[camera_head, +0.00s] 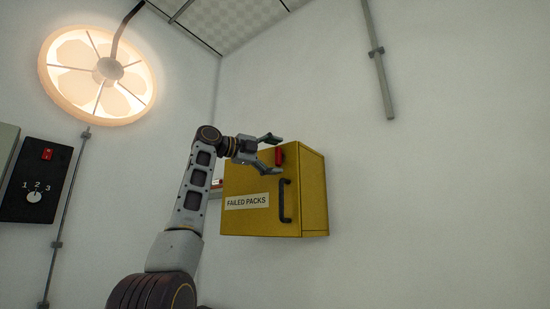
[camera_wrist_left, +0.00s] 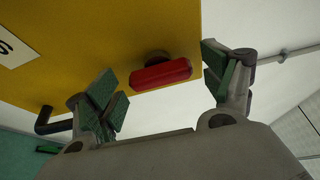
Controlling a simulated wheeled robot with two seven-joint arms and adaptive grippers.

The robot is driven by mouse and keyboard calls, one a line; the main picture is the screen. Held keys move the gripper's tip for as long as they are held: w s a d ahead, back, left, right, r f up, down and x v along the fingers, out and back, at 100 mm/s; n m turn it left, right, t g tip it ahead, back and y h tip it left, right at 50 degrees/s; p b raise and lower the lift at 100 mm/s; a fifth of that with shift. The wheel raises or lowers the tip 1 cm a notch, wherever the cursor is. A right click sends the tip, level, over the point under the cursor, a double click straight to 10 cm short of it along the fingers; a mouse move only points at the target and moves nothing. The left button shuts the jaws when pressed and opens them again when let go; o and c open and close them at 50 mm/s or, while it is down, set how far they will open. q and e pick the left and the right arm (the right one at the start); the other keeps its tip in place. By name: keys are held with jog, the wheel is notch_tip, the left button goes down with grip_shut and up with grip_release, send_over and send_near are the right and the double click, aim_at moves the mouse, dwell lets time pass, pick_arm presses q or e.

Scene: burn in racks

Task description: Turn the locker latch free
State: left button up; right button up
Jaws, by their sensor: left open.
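A yellow locker (camera_head: 250,215) labelled "FAILED PACKS" is on the white wall in the head view, its door closed. A red latch handle (camera_head: 279,157) sits at the upper part of its door, above a black pull handle (camera_head: 286,200). My left gripper (camera_head: 275,154) is open at the latch. In the left wrist view the red latch (camera_wrist_left: 160,75) shows between the two green-padded fingers (camera_wrist_left: 162,88), with gaps on both sides. The yellow door (camera_wrist_left: 110,40) lies behind it, and part of the black handle (camera_wrist_left: 50,124) shows at lower left. My right gripper is not in view.
A conduit (camera_head: 379,75) runs down the right wall, and the wall right of the locker is clear.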

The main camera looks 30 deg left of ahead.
pick_arm(q)
jog(key=v, duration=1.1)
jog(key=shift+s, duration=0.35)
jog(key=shift+a, duration=0.15)
dwell(0.4)
